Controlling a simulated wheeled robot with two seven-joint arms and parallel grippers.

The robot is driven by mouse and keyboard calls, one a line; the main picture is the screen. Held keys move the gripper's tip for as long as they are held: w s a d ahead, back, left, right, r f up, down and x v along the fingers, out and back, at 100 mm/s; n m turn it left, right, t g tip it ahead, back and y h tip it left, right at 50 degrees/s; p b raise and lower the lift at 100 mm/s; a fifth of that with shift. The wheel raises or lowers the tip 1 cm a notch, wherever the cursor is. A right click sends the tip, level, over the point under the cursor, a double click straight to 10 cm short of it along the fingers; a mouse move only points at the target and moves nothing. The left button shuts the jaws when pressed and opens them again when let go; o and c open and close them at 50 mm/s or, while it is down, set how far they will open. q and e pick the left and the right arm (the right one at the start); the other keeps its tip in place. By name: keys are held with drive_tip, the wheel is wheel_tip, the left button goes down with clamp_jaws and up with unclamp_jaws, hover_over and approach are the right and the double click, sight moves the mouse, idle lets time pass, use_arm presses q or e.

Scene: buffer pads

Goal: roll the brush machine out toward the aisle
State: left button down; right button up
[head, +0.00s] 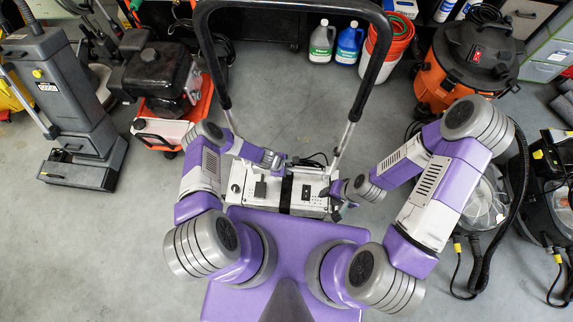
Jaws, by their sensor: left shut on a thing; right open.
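The brush machine (302,193) appears to be the white metal box with a dark strap and a tall black loop handle (368,78), close in front of my body. Silver posts join the handle to the box on both sides. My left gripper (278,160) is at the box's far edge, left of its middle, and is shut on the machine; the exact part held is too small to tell. My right gripper (343,198) is open beside the box's right end; whether it touches is unclear. The machine's lower part and wheels are hidden by the box and my body.
A grey upright floor cleaner (85,125) and an orange engine-driven machine (165,85) stand at left. More vacuums crowd the right. Bare floor (90,240) lies at lower left.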

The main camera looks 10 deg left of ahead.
idle(0.3)
use_arm(q)
drive_tip(key=c, duration=0.9)
unclamp_jaws()
drive_tip(key=p+v, duration=0.3)
drive_tip(key=v, duration=0.4)
drive_tip(key=shift+r, duration=0.25)
drive_tip(key=shift+s+a, duration=0.1)
